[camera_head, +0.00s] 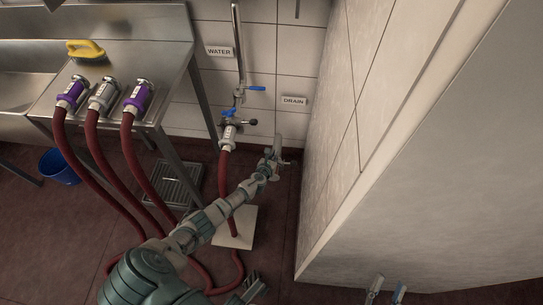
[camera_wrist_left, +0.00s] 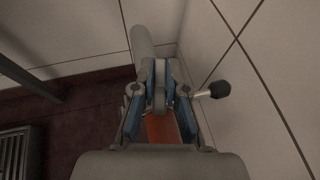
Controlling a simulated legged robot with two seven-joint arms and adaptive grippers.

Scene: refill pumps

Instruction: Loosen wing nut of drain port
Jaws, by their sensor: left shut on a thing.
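The drain port, a pale grey pipe, sits low at the wall below the DRAIN label (camera_head: 293,101). My left gripper (camera_head: 275,158) is at it and hides most of it in the head view. In the left wrist view the pipe (camera_wrist_left: 142,43) rises behind my left gripper (camera_wrist_left: 159,88). Its blue-grey fingers are shut on a narrow grey piece, apparently the wing nut (camera_wrist_left: 159,99). A black-knobbed lever (camera_wrist_left: 218,89) sticks out to the right. My right gripper (camera_head: 387,289) shows only its two fingertips at the lower edge. They are apart with nothing between them.
The water pipe (camera_head: 238,55) has a blue valve handle (camera_head: 256,88) and a red hose below it. Three hoses with couplings (camera_head: 103,95) rest on the steel table at left. A large pale wall block (camera_head: 420,150) stands close right of the drain.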

